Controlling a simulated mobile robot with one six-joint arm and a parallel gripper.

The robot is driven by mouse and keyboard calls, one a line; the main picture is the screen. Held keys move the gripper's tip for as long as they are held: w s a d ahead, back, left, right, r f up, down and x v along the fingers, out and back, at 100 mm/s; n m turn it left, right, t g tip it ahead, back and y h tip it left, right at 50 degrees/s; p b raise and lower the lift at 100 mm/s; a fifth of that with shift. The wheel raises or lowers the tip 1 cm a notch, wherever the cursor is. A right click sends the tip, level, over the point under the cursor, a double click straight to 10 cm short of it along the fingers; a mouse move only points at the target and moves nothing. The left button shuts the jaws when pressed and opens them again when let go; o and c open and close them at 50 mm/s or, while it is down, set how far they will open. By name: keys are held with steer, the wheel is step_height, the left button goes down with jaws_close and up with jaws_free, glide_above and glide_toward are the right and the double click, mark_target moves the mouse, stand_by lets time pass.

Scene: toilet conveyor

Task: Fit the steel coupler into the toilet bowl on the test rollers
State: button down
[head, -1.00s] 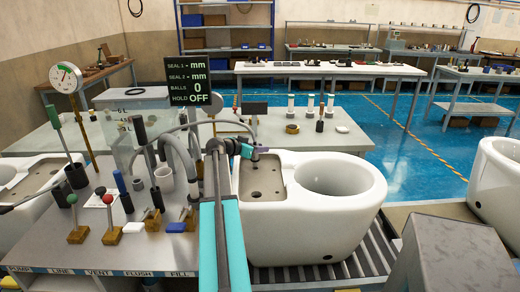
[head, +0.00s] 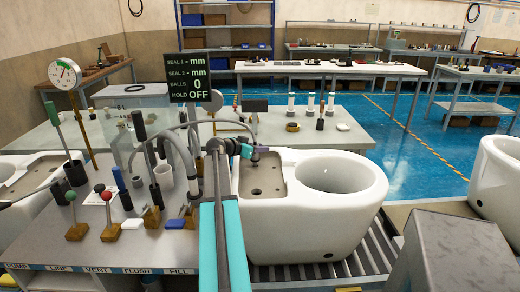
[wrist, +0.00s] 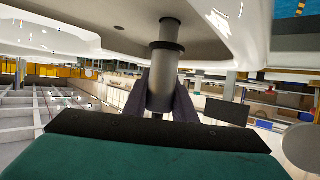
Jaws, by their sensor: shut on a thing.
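The white toilet bowl (head: 310,215) sits on the test rollers (head: 365,258) in the head view, with a beige recessed deck (head: 263,187) at its left end. The deck has dark holes. My gripper (head: 256,154) is over the far part of this deck. In the wrist view its dark fingers (wrist: 160,98) are shut on the grey steel coupler (wrist: 161,85), a cylinder with a dark ring. The coupler's far end meets the bowl's surface (wrist: 120,18) in that view. How deep it sits in a hole I cannot tell.
A bench (head: 60,250) with levers, tubes and a dial gauge (head: 65,74) stands at left. A black display (head: 196,77) reads BALLS 0, HOLD OFF. A grey box (head: 450,250) is at lower right. Another white bowl (head: 500,175) is at far right.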

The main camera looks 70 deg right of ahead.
steer(key=shift+f+b, duration=0.85)
steer(key=c, duration=1.4)
jaws_free()
steer(key=shift+a, duration=0.15)
steer(key=b+v, duration=0.2)
steer(key=v, duration=0.9)
steer(key=shift+w+a+r, duration=0.15)
steer(key=shift+a+r, duration=0.15)
